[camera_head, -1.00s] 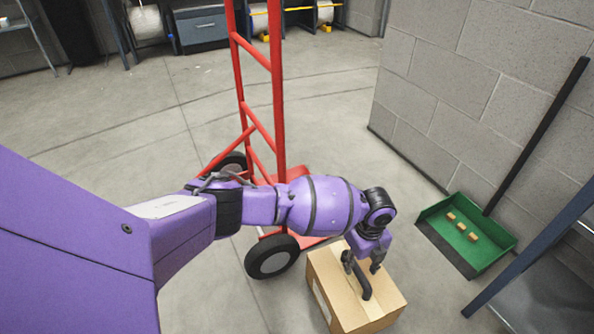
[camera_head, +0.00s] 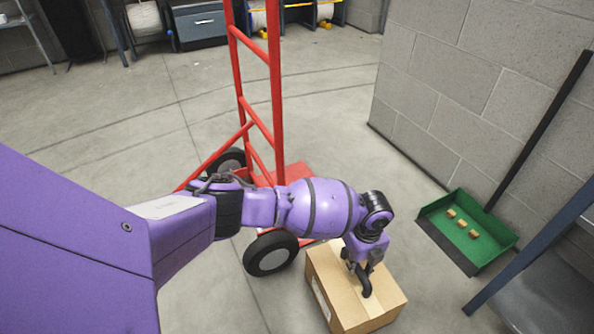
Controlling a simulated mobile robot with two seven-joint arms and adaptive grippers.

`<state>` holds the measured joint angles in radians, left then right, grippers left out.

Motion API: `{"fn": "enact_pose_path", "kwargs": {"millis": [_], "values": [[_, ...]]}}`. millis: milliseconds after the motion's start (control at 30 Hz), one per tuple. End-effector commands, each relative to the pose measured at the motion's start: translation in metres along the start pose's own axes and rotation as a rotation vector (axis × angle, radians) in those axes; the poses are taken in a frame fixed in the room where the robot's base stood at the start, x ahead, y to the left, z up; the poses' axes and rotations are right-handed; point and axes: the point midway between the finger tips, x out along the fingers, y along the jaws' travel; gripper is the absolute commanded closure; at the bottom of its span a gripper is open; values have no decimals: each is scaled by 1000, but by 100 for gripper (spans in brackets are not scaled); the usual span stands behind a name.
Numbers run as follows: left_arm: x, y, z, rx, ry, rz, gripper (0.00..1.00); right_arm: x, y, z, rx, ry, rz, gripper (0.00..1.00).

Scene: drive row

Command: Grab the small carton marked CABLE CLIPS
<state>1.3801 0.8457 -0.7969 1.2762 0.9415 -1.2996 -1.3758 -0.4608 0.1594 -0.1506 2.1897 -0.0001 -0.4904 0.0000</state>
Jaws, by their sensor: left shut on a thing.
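A brown cardboard carton (camera_head: 352,312) stands at the lower middle, just right of the red hand truck's near wheel. It has a black handle (camera_head: 366,291) on its top and a pale label on its left side; I cannot read any marking. My left gripper (camera_head: 364,272) reaches down over the carton top, its fingers shut on the black handle. The gripper hides part of the handle and the top. The carton looks upright, with no clear gap beneath it. My right gripper is not in view.
A red hand truck (camera_head: 277,100) with black wheels (camera_head: 271,254) stands beneath and behind my left arm. A green dustpan (camera_head: 490,237) holding small brown pieces lies by the block wall (camera_head: 470,80) at right. A dark blue post (camera_head: 530,250) slants at the lower right. Open concrete floor lies beyond.

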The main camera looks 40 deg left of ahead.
Motion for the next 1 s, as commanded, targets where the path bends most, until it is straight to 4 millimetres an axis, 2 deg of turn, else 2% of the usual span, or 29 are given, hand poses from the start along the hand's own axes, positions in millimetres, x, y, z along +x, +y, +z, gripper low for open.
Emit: {"fn": "enact_pose_path", "kwargs": {"millis": [67, 467, 767, 1000], "values": [[-5, -5, 1, 1, -1, -8, 100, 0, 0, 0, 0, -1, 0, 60], [-12, -5, 1, 1, -1, -10, 100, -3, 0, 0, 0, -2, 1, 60], [-39, -6, 0, 2, -2, -12, 100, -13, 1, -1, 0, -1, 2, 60], [-66, 11, -17, 3, -1, -10, 100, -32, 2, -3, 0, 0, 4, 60]]}}
